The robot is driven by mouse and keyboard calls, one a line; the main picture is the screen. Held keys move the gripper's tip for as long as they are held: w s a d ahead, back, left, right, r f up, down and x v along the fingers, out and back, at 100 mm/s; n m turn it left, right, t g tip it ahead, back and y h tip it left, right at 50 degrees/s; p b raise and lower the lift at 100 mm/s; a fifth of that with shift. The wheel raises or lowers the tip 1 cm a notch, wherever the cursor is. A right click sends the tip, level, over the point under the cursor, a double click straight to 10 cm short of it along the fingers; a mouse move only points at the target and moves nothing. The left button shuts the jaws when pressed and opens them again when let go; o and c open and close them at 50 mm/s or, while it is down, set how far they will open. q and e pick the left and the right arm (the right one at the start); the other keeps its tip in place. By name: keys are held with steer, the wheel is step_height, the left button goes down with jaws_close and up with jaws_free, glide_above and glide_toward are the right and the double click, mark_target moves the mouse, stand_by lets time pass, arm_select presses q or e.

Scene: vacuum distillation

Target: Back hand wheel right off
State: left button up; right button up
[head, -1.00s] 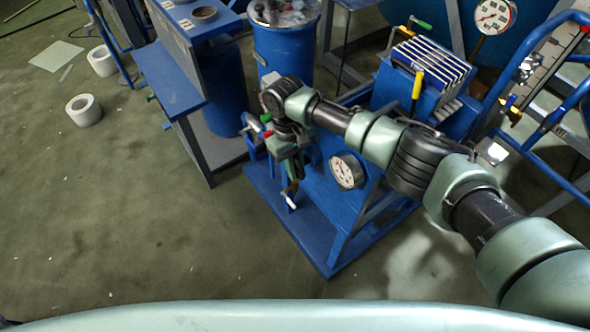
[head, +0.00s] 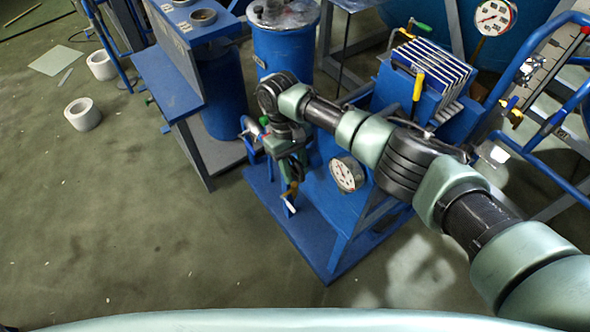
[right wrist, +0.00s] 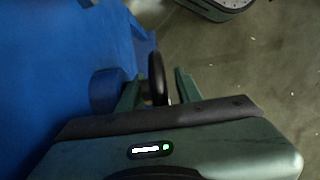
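The hand wheel (right wrist: 157,78) shows in the right wrist view as a dark ring seen nearly edge-on, beside a short blue cylinder (right wrist: 107,91) on the blue equipment. My right gripper (right wrist: 158,90) has one finger on each side of the wheel, with visible gaps, so it looks open around it. In the head view my right gripper (head: 291,187) points down at the near left side of the blue stand (head: 325,225). My left gripper is not in view.
A round gauge (head: 347,174) sits on the blue stand close to my right forearm. A blue drum (head: 282,52) stands behind, and a blue table (head: 168,80) is to the left. A white ring (head: 82,114) lies on the floor. The floor at front left is clear.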

mark_target(292, 157)
steer(key=v, duration=0.7)
steer(key=shift+w+r, duration=0.1)
steer(key=shift+r, duration=0.1)
